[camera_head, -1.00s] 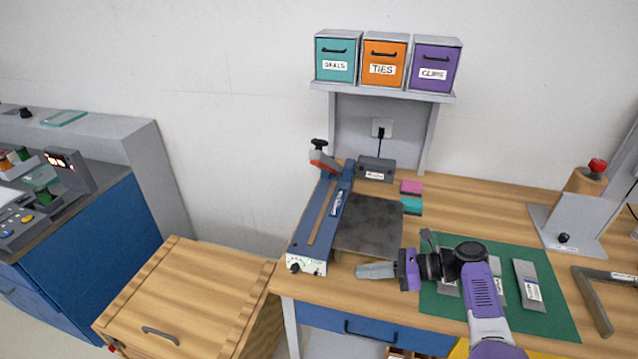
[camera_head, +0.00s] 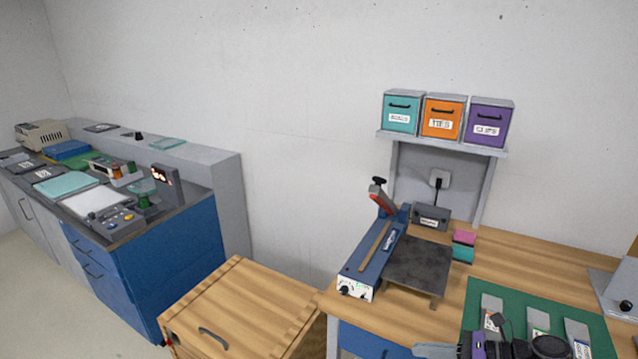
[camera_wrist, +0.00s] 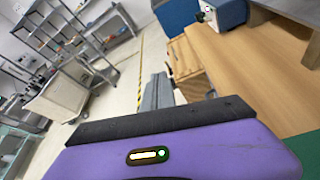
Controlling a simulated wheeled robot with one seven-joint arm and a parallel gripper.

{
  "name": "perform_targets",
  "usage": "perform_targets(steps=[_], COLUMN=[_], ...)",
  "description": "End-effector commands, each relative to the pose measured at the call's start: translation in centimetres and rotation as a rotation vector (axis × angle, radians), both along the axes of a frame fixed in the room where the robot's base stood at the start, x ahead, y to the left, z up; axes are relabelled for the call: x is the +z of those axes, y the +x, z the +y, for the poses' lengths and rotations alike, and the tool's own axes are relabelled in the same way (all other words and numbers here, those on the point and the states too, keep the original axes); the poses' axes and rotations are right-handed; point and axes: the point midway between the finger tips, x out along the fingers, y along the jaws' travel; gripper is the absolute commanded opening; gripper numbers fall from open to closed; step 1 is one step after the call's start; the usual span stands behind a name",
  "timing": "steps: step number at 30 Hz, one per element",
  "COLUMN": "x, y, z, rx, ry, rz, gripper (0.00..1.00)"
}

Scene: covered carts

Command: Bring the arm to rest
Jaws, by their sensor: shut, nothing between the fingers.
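My gripper (camera_head: 438,350) shows at the bottom edge of the head view, low over the front of the wooden workbench (camera_head: 396,323). Its grey fingers point left and are shut with nothing between them. In the wrist view the shut fingers (camera_wrist: 157,92) stick out beyond my purple gripper body, over the floor and bench edge. Part of my purple wrist shows at the bottom of the head view.
A blue sealer (camera_head: 372,255) with a dark plate stands on the bench. A green mat (camera_head: 500,300) holds several packets. A wooden covered cart (camera_head: 245,300) stands left of the bench, beside a blue cabinet (camera_head: 180,270). A wire rack and cart (camera_wrist: 58,98) stand across open floor.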

Motion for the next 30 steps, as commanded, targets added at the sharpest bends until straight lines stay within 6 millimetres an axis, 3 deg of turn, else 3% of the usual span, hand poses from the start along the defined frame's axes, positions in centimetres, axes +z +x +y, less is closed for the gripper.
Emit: perform_targets(steps=[2,11,20,26,30], x=[0.0,-4.5,-11.2,-17.7,-22.4], y=[0.0,-1.6,-4.7,-9.2,-13.9], z=[0.0,0.5,1.1,1.4,1.3], rx=[0.0,-0.019,-0.034,-0.018,0.027], ry=[0.0,-0.101,-0.278,-0.493,-0.71], rz=[0.0,-0.034,-0.099,-0.18,-0.278], gripper=[0.0,0.0,0.0,0.0,0.0])
